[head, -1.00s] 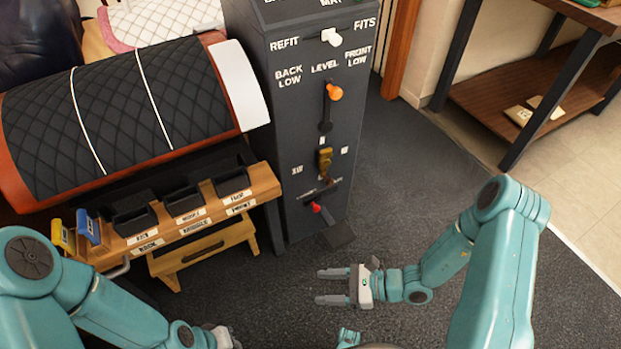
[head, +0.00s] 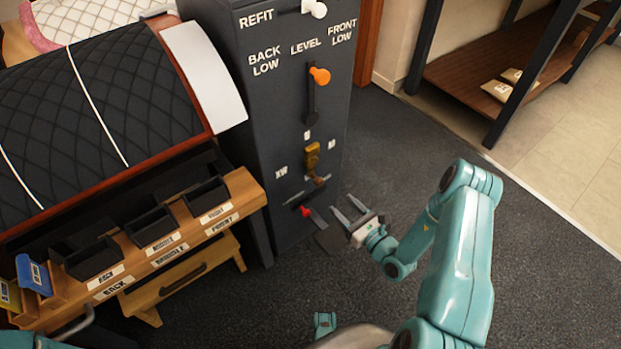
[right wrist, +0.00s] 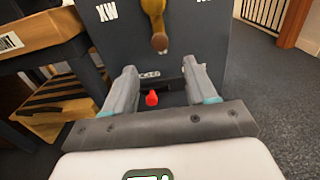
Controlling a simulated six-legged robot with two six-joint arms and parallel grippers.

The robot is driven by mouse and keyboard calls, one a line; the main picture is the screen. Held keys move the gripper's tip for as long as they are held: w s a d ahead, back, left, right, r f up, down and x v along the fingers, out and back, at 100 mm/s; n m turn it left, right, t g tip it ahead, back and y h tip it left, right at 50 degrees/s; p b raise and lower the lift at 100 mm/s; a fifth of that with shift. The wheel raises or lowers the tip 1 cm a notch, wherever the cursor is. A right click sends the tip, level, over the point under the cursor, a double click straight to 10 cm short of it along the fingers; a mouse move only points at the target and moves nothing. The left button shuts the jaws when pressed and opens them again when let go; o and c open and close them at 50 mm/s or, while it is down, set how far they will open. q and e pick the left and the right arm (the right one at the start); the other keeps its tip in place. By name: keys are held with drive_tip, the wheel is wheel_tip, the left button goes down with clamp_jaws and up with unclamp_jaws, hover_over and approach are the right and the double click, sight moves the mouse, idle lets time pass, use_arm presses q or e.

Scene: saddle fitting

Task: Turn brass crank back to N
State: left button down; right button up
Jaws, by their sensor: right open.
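The brass crank (head: 312,156) is on the front of the dark cabinet, below the orange-knobbed lever. Its brown handle (head: 318,181) is at the lower end, so the crank hangs roughly downward. In the right wrist view the crank (right wrist: 154,12) and its brown handle (right wrist: 159,42) are at the top centre. Small white marks surround it; "XW" (right wrist: 107,12) at its left is readable. My right gripper (head: 345,205) is open and empty, in front of the cabinet, lower than the crank and apart from it. Its fingers also show in the right wrist view (right wrist: 158,68). My left gripper is out of view.
A red-knobbed lever (head: 306,211) is low on the cabinet (head: 270,110), near my right fingers. An orange-knobbed lever (head: 319,76) is above the crank. A wooden bin rack (head: 150,255) stands at left. The floor at right is clear.

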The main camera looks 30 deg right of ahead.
sight(321, 184)
drive_tip(key=w+b, duration=0.1)
drive_tip(key=w, duration=0.3)
drive_tip(key=w+b, duration=0.1)
drive_tip(key=w, duration=0.3)
drive_tip(key=w+a+b, duration=0.1)
drive_tip(key=w, duration=0.3)
drive_tip(key=shift+w+f, duration=0.1)
drive_tip(key=shift+w, duration=0.65)
clamp_jaws()
